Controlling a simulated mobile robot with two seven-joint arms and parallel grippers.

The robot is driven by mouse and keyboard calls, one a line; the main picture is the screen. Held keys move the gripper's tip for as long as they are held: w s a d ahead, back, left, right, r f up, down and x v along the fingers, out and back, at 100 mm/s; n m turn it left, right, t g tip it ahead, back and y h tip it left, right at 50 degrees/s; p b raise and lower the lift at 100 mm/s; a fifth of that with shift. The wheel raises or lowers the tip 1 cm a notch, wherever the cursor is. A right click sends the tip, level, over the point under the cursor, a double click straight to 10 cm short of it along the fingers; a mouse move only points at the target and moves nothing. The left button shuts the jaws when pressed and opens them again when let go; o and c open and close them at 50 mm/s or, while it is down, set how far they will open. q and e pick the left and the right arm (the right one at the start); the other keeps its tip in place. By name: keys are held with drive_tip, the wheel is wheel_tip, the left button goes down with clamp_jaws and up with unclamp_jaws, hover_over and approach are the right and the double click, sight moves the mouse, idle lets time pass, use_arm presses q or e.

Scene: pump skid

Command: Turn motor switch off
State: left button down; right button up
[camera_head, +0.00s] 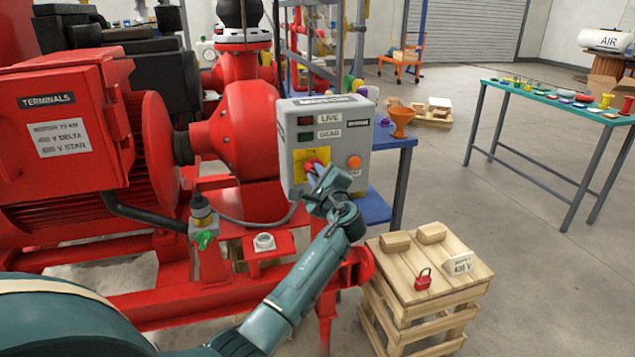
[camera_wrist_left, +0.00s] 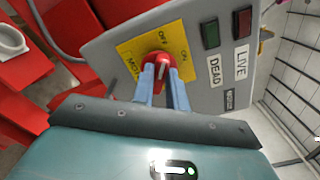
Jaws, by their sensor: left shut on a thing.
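The motor switch is a red rotary knob (camera_head: 312,164) on a yellow plate on the grey control box (camera_head: 340,142). In the left wrist view the knob (camera_wrist_left: 157,60) sits beside the OFF and ON labels on the yellow plate (camera_wrist_left: 135,48). My left gripper (camera_head: 318,176) is at the box front, its fingers (camera_wrist_left: 164,80) shut on the knob from both sides. I cannot tell which label the knob points to. The LIVE lamp (camera_wrist_left: 242,22) is dark red and the DEAD lamp (camera_wrist_left: 210,35) is dark green. My right gripper is not in view.
An orange button (camera_head: 354,162) is on the box, right of the knob. A red motor (camera_head: 85,150) and pump stand left. A wooden crate (camera_head: 430,262) with a red padlock (camera_head: 423,279) and a 400 V sign stands at front right. Open floor lies beyond it.

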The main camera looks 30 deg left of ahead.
use_arm(q)
drive_tip(key=n+b, duration=0.2)
drive_tip(key=n, duration=0.1)
drive_tip(key=shift+f+n, duration=0.3)
drive_tip(key=shift+n+b, duration=1.1)
drive_tip(key=shift+n, duration=0.5)
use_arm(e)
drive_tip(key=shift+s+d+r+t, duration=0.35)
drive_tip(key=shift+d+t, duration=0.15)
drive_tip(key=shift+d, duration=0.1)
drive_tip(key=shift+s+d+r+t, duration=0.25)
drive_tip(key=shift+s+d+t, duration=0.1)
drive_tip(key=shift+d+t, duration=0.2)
use_arm(q)
drive_tip(key=shift+b, duration=0.3)
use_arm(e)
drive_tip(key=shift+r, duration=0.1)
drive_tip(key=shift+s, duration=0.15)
use_arm(q)
drive_tip(key=c, duration=1.5)
unclamp_jaws()
drive_tip(key=shift+r, duration=0.1)
drive_tip(key=shift+o, duration=0.5)
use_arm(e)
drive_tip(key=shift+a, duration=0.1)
